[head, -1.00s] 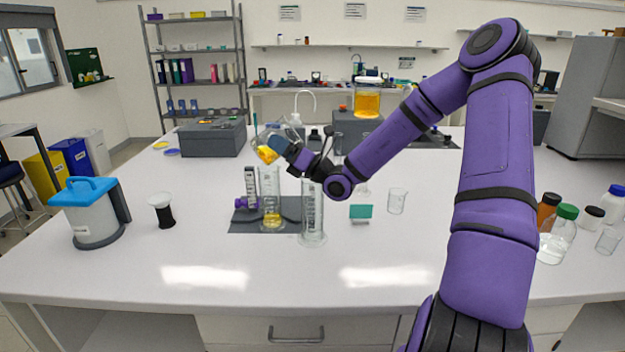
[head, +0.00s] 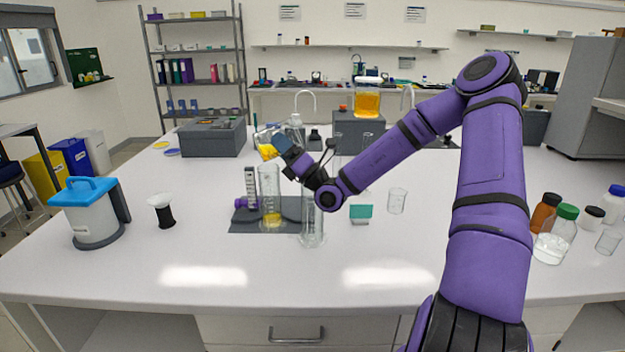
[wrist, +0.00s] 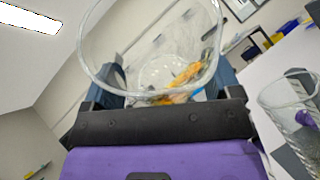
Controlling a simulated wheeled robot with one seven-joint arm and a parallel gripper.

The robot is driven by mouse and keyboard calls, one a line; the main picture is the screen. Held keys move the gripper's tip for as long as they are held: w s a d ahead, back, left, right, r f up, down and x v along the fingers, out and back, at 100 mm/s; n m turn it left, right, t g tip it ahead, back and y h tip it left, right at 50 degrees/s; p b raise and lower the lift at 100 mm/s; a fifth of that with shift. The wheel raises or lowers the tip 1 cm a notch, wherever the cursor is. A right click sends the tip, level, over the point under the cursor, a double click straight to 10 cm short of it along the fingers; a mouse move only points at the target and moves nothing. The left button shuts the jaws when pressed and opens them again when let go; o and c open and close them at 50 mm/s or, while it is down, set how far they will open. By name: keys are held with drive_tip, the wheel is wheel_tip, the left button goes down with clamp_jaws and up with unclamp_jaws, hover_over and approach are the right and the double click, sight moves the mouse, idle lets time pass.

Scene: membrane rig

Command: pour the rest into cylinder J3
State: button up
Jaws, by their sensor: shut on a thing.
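My gripper (head: 287,150) is shut on a clear glass beaker (head: 262,134), which is tilted and holds a little yellow-orange liquid (head: 268,151). In the wrist view the beaker (wrist: 150,60) fills the space between the fingers. Below the gripper stand two tall clear cylinders. The left cylinder (head: 269,190) has yellow liquid at its bottom. The right, nearer cylinder (head: 312,232) looks empty, and my wrist covers its upper part. The J3 marking is not readable on either. A cylinder rim (wrist: 285,90) shows at the right of the wrist view, beside the beaker.
A dark mat (head: 245,227) lies under the left cylinder, with a labelled upright piece (head: 251,184) beside it. A teal-fronted item (head: 361,212) and small beaker (head: 397,200) stand to the right. The front bench is clear.

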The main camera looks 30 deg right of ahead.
drive_tip(key=shift+s+d+r+m+t, duration=0.1)
drive_tip(key=shift+d+r+m+t, duration=0.1)
drive_tip(key=shift+d+m+t, duration=0.25)
drive_tip(key=shift+s+d+r+m+t+h, duration=0.1)
drive_tip(key=shift+r+m+t+h, duration=0.05)
drive_tip(key=shift+m+t+h, duration=0.25)
drive_tip(key=shift+w+a+r+m+t+h, duration=0.15)
drive_tip(key=shift+w+a+m+t+h, duration=0.2)
drive_tip(key=shift+a+m+h, duration=0.25)
drive_tip(key=shift+r+m+t+h, duration=0.3)
drive_tip(key=shift+m+t+h, duration=0.55)
drive_tip(key=shift+m, duration=0.5)
